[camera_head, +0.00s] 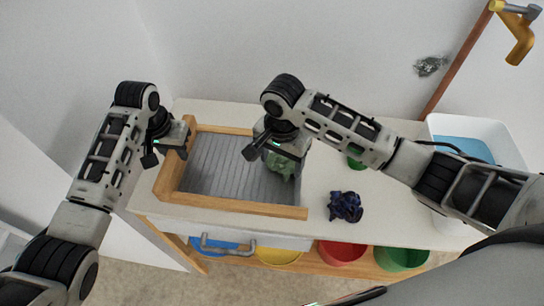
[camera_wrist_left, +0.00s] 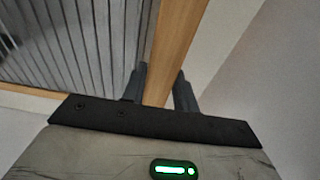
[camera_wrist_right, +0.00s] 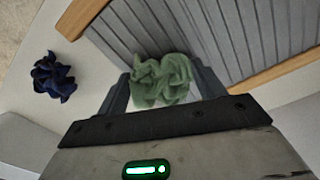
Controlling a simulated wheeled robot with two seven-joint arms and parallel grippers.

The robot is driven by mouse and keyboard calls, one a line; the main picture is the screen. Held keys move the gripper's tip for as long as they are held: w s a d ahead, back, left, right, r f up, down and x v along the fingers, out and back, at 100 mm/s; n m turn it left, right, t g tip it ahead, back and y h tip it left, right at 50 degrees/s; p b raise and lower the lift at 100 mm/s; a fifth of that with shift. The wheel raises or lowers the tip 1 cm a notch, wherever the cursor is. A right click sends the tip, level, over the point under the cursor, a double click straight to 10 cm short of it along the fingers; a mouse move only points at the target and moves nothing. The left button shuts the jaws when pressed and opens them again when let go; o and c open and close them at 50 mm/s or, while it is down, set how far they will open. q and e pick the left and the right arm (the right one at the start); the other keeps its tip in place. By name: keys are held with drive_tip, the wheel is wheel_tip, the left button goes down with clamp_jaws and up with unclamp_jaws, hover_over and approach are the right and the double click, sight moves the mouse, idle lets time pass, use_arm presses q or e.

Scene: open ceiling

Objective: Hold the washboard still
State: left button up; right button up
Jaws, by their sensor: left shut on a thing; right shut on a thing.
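The washboard (camera_head: 228,168) has a ridged grey metal face in a wooden frame and lies on the white counter. My left gripper (camera_wrist_left: 159,88) is shut on the washboard's left wooden rail, one finger on each side; the rail also shows in the left wrist view (camera_wrist_left: 180,40). My right gripper (camera_wrist_right: 162,88) is shut on a crumpled green cloth (camera_wrist_right: 162,80) at the washboard's right side. The green cloth also shows in the head view (camera_head: 281,166), partly hidden by the gripper.
A crumpled dark blue cloth (camera_head: 346,206) lies on the white counter (camera_head: 322,168) to the right. A white basin with blue inside (camera_head: 462,150) stands farther right. Blue, yellow, red (camera_head: 342,252) and green (camera_head: 402,259) bins sit below the counter's front edge.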

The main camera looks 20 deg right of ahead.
drive_tip(key=d, duration=0.1)
drive_tip(key=s+d, duration=0.1)
drive_tip(key=d, duration=0.1)
drive_tip(key=shift+s, duration=0.2)
drive_tip(key=shift+w+a, duration=0.45)
drive_tip(key=shift+a, duration=0.65)
drive_tip(key=shift+w+a, duration=0.45)
drive_tip(key=shift+a, duration=0.65)
drive_tip(key=shift+w+a, duration=0.45)
drive_tip(key=shift+a, duration=0.65)
drive_tip(key=s+d, duration=0.1)
drive_tip(key=d, duration=0.3)
drive_tip(key=s+d, duration=0.1)
drive_tip(key=d, duration=0.2)
drive_tip(key=shift+s+f, duration=0.1)
drive_tip(key=shift+s, duration=0.25)
drive_tip(key=shift+a+r, duration=0.1)
drive_tip(key=shift+r, duration=4.05)
use_arm(q)
drive_tip(key=o, duration=0.9)
